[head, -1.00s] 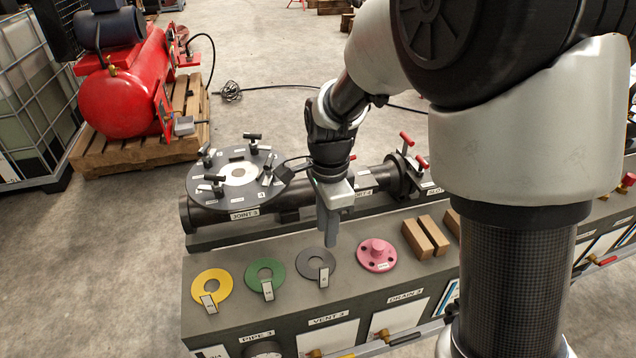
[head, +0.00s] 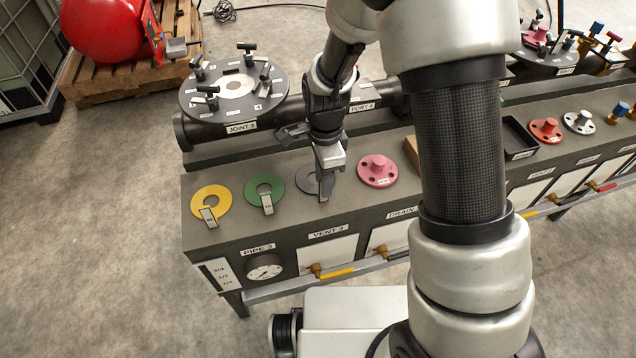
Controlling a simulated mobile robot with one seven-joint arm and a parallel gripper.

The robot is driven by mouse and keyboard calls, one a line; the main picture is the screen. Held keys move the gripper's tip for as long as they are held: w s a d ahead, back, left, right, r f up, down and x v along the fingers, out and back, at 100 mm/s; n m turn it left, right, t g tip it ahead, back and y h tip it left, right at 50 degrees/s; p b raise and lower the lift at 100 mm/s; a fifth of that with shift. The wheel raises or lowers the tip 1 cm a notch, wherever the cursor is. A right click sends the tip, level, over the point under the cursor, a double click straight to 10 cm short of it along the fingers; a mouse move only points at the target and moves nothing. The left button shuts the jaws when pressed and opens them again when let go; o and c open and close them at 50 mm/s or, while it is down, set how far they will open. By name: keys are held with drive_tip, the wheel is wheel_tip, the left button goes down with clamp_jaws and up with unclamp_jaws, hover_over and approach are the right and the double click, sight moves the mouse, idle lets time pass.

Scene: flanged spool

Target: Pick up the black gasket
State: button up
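The black gasket (head: 305,180) is a flat dark grey ring lying on the grey bench top, between the green gasket (head: 252,189) and a pink flanged plug (head: 377,170). My gripper (head: 325,191) points down over the right side of the black gasket, at its tab. The fingers hide the tab and part of the ring. The fingertips look close to the tab, but I cannot tell whether they touch it or whether they are open or shut. The gasket appears flat on the bench.
A yellow gasket (head: 210,203) lies at the left end. Behind the bench, a pipe carries a round flange (head: 234,91) with black clamps, labelled JOINT 3. A black tray (head: 519,137) and more plugs stand to the right. My arm hides part of the bench.

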sight(323, 201)
wheel_tip(323, 201, down, 4)
drive_tip(key=shift+w+f+b, duration=0.1)
drive_tip(key=shift+f+b, duration=0.15)
drive_tip(key=shift+b, duration=0.2)
clamp_jaws()
drive_tip(key=shift+r, duration=0.1)
